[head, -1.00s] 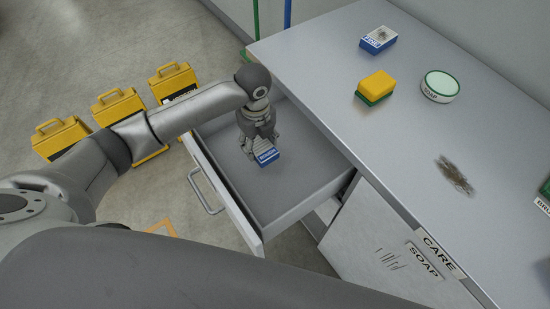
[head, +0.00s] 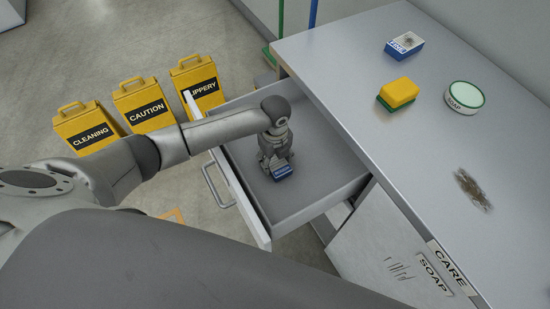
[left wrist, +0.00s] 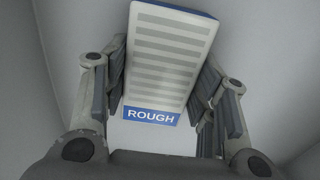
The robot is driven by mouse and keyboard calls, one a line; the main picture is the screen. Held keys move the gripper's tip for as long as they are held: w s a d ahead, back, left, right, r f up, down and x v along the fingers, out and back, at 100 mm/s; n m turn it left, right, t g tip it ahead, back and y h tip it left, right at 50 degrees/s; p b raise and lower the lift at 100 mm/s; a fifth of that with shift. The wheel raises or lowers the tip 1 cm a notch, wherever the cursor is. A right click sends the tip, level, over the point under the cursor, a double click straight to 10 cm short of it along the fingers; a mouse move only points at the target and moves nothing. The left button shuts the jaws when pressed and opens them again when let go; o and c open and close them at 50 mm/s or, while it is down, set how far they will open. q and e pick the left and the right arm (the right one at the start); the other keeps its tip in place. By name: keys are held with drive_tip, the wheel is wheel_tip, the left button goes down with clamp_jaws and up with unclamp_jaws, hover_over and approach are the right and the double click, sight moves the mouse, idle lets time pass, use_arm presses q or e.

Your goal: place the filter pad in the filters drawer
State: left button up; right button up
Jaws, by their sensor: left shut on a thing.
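The filter pad, a flat block with grey stripes and a blue end marked ROUGH, shows in the left wrist view (left wrist: 168,62) between the fingers. My left gripper (head: 277,167) is shut on this pad (head: 283,172) and points down inside the open drawer (head: 315,204). The pad is low over the drawer's grey floor; I cannot tell whether it touches it. No label on this drawer can be read from here. My right gripper is not in view.
The countertop right of the drawer holds a blue-and-white box (head: 404,46), a yellow-and-green sponge (head: 398,93), a round soap tin (head: 465,97) and a dark smudge (head: 472,188). Yellow signs (head: 142,104) stand on the floor beyond my left arm. The drawer floor around the pad looks bare.

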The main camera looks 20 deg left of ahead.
sight(275, 160)
use_arm(q)
drive_tip(key=shift+f, duration=0.1)
drive_tip(key=o, duration=1.1)
drive_tip(key=shift+c, duration=0.2)
wheel_tip(275, 160, up, 12)
drive_tip(key=shift+p, duration=0.35)
